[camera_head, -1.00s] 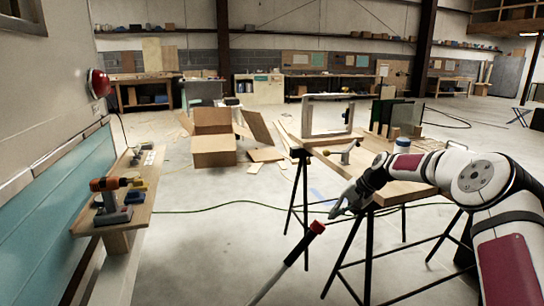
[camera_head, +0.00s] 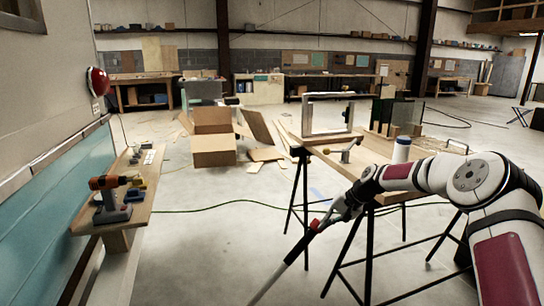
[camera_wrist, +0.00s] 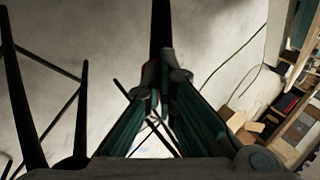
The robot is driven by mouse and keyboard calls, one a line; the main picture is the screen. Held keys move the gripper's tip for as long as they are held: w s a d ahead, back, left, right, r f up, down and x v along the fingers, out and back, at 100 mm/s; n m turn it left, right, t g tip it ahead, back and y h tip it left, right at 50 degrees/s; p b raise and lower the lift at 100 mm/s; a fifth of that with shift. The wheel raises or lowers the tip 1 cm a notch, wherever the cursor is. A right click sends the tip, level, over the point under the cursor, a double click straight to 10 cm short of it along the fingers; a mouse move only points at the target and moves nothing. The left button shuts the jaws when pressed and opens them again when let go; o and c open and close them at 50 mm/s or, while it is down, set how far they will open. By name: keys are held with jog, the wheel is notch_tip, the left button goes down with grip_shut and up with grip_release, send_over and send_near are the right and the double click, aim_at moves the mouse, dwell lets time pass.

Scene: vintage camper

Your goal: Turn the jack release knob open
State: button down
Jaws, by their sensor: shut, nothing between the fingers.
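A slanted pole (camera_head: 278,273) rises from the bottom of the head view. Its red knob (camera_head: 314,226) is at the upper end, partly covered by my gripper (camera_head: 326,218). The fingers are at the knob; I cannot tell whether they touch it. In the wrist view my gripper (camera_wrist: 165,82) has its fingers angled together at the tips, shut with nothing held. A dark shaft (camera_wrist: 161,28) extends beyond the tips there, and the knob itself is mostly hidden.
A wooden table (camera_head: 370,160) on black trestles (camera_head: 347,262) stands close behind my gripper. A bench with an orange drill (camera_head: 110,183) is at the left. A cardboard box (camera_head: 213,150) lies farther back. Open floor (camera_head: 210,240) lies left of the pole.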

jog(key=shift+w+f+b, duration=0.1)
jog(key=shift+w+b, duration=0.2)
dwell(0.4)
jog(key=shift+a, duration=0.2)
dwell(0.6)
jog(key=d+r, duration=0.3)
jog(key=r, duration=0.2)
jog(key=shift+w+d+p, duration=0.25)
jog(key=shift+d+p, duration=0.15)
jog(key=shift+p, duration=0.05)
dwell(0.3)
jog(key=shift+r, duration=0.1)
